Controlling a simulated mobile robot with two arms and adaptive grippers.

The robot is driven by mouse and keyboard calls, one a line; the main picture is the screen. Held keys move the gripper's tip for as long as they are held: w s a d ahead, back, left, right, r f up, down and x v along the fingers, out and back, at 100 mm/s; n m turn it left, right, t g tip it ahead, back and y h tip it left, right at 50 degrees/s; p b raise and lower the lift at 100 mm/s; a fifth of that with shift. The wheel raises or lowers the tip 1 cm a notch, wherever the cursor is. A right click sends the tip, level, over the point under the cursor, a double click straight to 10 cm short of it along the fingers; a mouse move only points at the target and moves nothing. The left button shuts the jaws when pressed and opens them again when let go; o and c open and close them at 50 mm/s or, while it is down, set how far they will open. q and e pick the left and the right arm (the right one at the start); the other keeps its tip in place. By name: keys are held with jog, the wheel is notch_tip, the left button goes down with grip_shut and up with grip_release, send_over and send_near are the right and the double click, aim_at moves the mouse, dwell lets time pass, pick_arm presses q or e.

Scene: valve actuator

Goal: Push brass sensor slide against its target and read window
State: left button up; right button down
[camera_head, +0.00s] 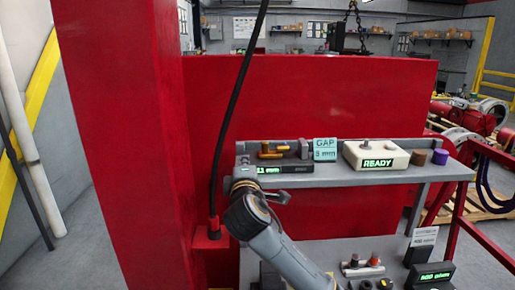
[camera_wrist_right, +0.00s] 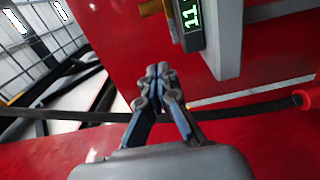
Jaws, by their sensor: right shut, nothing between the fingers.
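The brass sensor slide (camera_head: 271,151) sits on the left part of the grey shelf. A grey block (camera_head: 303,149), apparently its target, stands just to its right. The read window (camera_head: 283,169) on the shelf front shows green digits that look like 11 mm. In the wrist view, a brass end (camera_wrist_right: 150,8) and the window (camera_wrist_right: 188,20) show at the top. My right gripper (camera_head: 280,197) is below the shelf's front edge, apart from the slide, partly hidden by my wrist. Its fingers (camera_wrist_right: 157,72) are shut and empty. My left gripper is not in view.
A teal GAP card (camera_head: 325,149), a white READY box (camera_head: 376,157), and brown and purple cylinders stand along the shelf (camera_head: 435,170). A black cable (camera_head: 236,110) hangs left of the shelf. A lower shelf (camera_head: 340,250) holds more devices. A red wall stands behind.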

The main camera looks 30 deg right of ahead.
aim_at(271, 161)
jog(key=p+x, duration=0.2)
jog(key=x, duration=0.5)
jog(key=shift+w+d+p, duration=0.1)
jog(key=shift+d+p, duration=0.05)
jog(key=shift+p, duration=0.15)
jog(key=shift+s+d+p, duration=0.25)
jog(key=shift+d+p, duration=0.15)
jog(key=shift+d, duration=0.15)
jog(key=shift+s+d+p, duration=0.25)
jog(key=shift+d+p, duration=0.1)
jog(key=shift+d, duration=0.2)
jog(key=shift+s+d, duration=0.35)
jog(key=shift+d, duration=0.35)
jog(key=shift+f, duration=0.1)
jog(key=shift+w+a, duration=0.15)
jog(key=s+d, duration=0.2)
jog(key=d, duration=0.1)
jog(key=shift+s+d+p, duration=0.1)
jog(key=shift+d+p, duration=0.15)
jog(key=shift+p, duration=0.1)
jog(key=shift+a, duration=0.1)
